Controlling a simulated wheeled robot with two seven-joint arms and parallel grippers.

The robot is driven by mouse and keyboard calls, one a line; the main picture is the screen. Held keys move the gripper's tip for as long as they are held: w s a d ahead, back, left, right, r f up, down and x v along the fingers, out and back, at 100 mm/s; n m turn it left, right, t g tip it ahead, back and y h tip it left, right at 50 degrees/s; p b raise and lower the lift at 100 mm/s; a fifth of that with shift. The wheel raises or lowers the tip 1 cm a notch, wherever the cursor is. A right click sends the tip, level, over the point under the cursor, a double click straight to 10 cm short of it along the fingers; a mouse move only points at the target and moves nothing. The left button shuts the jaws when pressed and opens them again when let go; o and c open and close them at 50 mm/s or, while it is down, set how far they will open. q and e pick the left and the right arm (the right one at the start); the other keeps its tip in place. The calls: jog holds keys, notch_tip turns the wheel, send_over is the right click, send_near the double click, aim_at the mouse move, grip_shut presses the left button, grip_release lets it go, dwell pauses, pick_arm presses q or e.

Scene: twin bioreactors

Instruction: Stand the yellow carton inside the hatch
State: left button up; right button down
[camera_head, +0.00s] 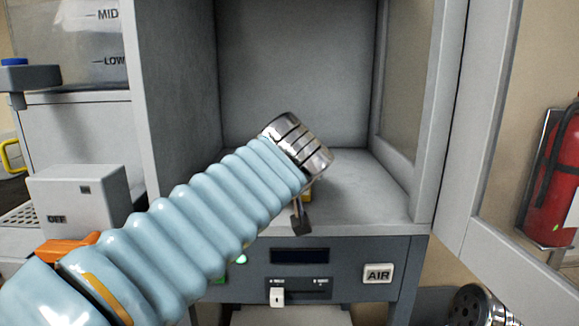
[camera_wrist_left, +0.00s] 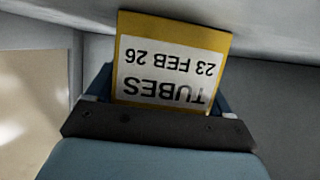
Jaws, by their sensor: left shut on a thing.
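The yellow carton (camera_wrist_left: 172,30) has a white label reading "TUBES 23 FEB 26", upside down in the left wrist view. My left gripper (camera_wrist_left: 160,92) is shut on it, with blue fingers at both sides. In the head view my left arm hides nearly all of the carton; only a small yellow patch (camera_head: 308,194) shows beside the dark part of the left gripper (camera_head: 301,217). They are at the front of the hatch (camera_head: 300,70), a grey open chamber, over its floor. Whether the carton touches the floor is hidden. My right gripper is out of view.
The hatch door (camera_head: 482,120) stands open at the right. Below the opening is a dark control panel (camera_head: 345,258) with an AIR button (camera_head: 378,273). A fire extinguisher (camera_head: 562,180) hangs at the far right. The visible hatch floor is clear.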

pick_arm(q)
jog(key=o, duration=1)
jog(key=shift+o, duration=0.2)
jog(key=shift+r, duration=0.1)
jog(key=shift+s, duration=0.35)
jog(key=b+v, duration=0.2)
jog(key=v, duration=0.8)
jog(key=shift+r+b, duration=0.1)
jog(key=shift+b, duration=0.3)
jog(key=shift+s+r, duration=0.3)
jog(key=shift+s, duration=0.25)
